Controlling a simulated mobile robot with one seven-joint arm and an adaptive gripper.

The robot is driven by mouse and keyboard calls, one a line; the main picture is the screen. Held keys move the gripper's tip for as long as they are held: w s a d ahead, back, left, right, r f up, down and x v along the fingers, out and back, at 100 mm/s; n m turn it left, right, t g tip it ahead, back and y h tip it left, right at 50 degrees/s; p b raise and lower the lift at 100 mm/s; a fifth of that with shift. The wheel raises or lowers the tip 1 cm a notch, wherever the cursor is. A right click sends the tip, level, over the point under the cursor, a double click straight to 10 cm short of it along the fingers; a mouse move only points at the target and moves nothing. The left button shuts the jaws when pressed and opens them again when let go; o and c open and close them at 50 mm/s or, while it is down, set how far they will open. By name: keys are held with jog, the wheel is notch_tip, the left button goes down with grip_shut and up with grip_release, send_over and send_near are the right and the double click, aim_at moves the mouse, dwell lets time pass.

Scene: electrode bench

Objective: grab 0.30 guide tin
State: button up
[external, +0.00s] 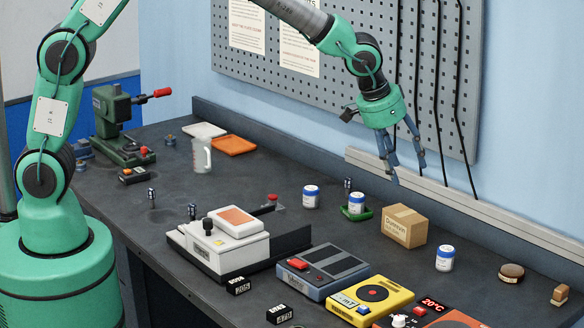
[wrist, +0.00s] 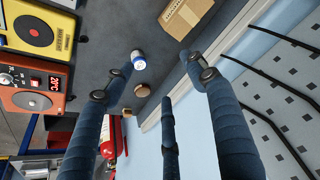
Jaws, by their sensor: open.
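Three small white tins with blue bands stand upright on the bench in the external view: one at centre (external: 311,197), one on a green holder (external: 366,213), and one right of the cardboard box (external: 445,259). Their labels are too small to read, so I cannot tell which is the 0.30 guide tin. My gripper (external: 408,174) is open and empty, above the bench's back edge near the wall. In the wrist view, the tin by the box (wrist: 138,61) shows beyond my open fingers (wrist: 156,63), close to the left fingertip and apart from it.
The cardboard box (external: 404,227) stands between the green holder and the right tin. Round wooden pieces (external: 511,272) lie farther right. A yellow device (external: 371,298) and a grey device (external: 322,270) sit in front. Cables hang on the pegboard (external: 345,70) behind my gripper.

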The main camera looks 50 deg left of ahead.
send_near(445, 249)
notch_tip(445, 249, up, 2)
jog(key=shift+s+a+r+m, duration=0.25)
jog(key=shift+s+a+m, duration=0.05)
jog(key=shift+s, duration=0.2)
jog(key=shift+f, duration=0.15)
jog(key=shift+b+x, duration=0.45)
jog(key=shift+x, duration=3.7)
jog(key=shift+f, duration=0.15)
jog(key=shift+w+d+f, duration=0.15)
jog(key=shift+w+f, duration=0.1)
jog(key=shift+f, duration=0.4)
jog(key=shift+b+x, duration=0.45)
jog(key=shift+x, duration=1.35)
jog(key=shift+w+d, duration=0.1)
jog(key=shift+d, duration=0.05)
